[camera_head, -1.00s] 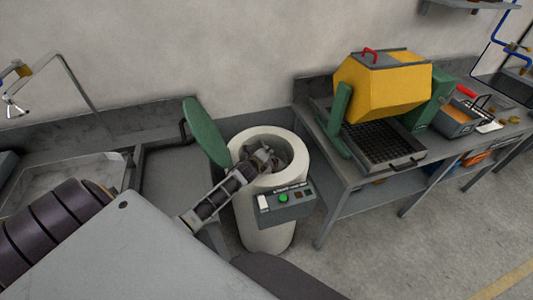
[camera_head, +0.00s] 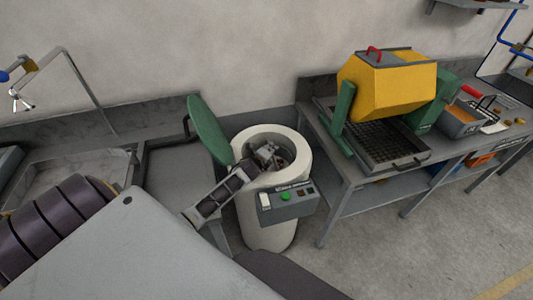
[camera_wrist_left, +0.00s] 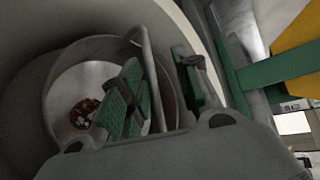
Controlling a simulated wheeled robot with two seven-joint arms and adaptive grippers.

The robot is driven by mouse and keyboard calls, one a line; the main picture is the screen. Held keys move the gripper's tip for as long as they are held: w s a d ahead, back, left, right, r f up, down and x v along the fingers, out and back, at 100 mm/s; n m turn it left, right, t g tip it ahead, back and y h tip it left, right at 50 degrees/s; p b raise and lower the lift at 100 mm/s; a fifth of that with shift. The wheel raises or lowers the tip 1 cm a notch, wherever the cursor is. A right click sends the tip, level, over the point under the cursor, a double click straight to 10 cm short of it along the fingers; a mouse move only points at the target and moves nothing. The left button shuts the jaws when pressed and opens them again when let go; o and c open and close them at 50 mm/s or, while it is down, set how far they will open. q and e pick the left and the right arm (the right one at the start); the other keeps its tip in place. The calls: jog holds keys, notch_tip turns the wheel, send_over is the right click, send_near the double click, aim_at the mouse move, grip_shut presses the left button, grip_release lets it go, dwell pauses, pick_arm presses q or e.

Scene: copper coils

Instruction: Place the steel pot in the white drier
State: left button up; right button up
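The white drier (camera_head: 268,225) is a round upright drum with its green lid (camera_head: 207,130) swung open. My left gripper (camera_head: 270,154) reaches into its mouth. In the left wrist view, the steel pot (camera_wrist_left: 58,95) sits inside the drier's round wall, with a few copper-coloured pieces (camera_wrist_left: 85,113) on its floor. The pot's arched handle (camera_wrist_left: 148,62) passes between the green-padded fingers of my left gripper (camera_wrist_left: 165,88). The fingers look apart, with a gap beside the handle. The pot's underside is hidden. My right gripper is out of view.
A control box (camera_head: 287,200) is on the drier's front. A yellow tumbler (camera_head: 390,85) on a green stand is on the bench to the right, beside a grey tray (camera_head: 460,122). A sink (camera_head: 80,180) is at left. Floor is clear at lower right.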

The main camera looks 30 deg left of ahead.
pick_arm(q)
jog(key=shift+s+d+f, duration=0.2)
jog(key=shift+s+f, duration=0.15)
jog(key=shift+f, duration=0.4)
jog(key=r+v, duration=0.2)
jog(key=v, duration=1)
jog(key=shift+w+a, duration=0.3)
jog(key=shift+w, duration=0.1)
dwell(0.3)
